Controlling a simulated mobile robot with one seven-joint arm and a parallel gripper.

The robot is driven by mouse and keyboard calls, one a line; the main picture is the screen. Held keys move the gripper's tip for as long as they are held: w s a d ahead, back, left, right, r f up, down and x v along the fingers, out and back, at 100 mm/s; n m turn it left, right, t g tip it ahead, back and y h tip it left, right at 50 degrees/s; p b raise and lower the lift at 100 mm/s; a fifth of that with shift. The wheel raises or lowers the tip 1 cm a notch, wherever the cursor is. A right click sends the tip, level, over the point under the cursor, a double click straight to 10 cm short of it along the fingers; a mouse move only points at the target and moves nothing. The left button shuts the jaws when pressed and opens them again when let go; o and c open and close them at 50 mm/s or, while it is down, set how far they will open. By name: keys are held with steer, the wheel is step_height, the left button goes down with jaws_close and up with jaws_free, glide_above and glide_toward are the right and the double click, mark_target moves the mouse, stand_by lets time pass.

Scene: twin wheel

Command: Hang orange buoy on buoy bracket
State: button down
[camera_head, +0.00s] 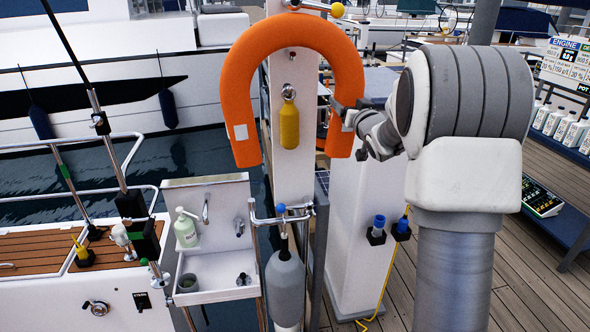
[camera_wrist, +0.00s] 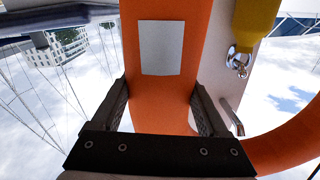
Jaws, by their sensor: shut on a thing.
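The orange buoy (camera_head: 298,32) is a horseshoe with its open end down, in front of the white post (camera_head: 293,170). My gripper (camera_head: 341,108) is shut on its right leg. In the wrist view my gripper (camera_wrist: 160,90) has a finger on each side of the orange limb (camera_wrist: 157,105), below a pale patch. A chrome fitting with a yellow ball (camera_head: 337,10) tops the post, just above the buoy's arch. A short metal peg (camera_wrist: 232,115) shows beside the limb in the wrist view. I cannot tell which fitting is the buoy bracket, or whether the buoy touches it.
A yellow float (camera_head: 289,125) hangs on the post inside the horseshoe. Below, a grey fender (camera_head: 285,285) hangs from a chrome rail with a blue ball (camera_head: 281,208). A white sink (camera_head: 218,272) stands at left, a white cabinet (camera_head: 365,230) at right.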

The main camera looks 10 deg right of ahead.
steer(key=shift+w+r, duration=0.1)
steer(key=shift+w, duration=2.45)
stand_by(0.4)
steer(key=shift+w+f, duration=0.45)
steer(key=shift+w, duration=0.05)
stand_by(0.4)
steer(key=shift+w+f+b, duration=0.15)
steer(key=shift+f+b, duration=0.35)
steer(key=shift+b, duration=0.25)
stand_by(0.8)
jaws_free()
steer(key=s+b, duration=0.5)
steer(key=s, duration=1.3)
steer(key=s+a+f+g, duration=0.4)
steer(key=s, duration=0.7)
steer(key=s+a+f+n+g, duration=0.1)
steer(key=s+a+f+g, duration=0.2)
steer(key=s, duration=0.8)
steer(key=s+a+f+g, duration=0.4)
steer(key=s+a, duration=0.3)
steer(key=s, duration=0.4)
steer(key=shift+s+f+n+g, duration=0.3)
steer(key=shift+s+g, duration=0.05)
steer(key=shift+g, duration=0.35)
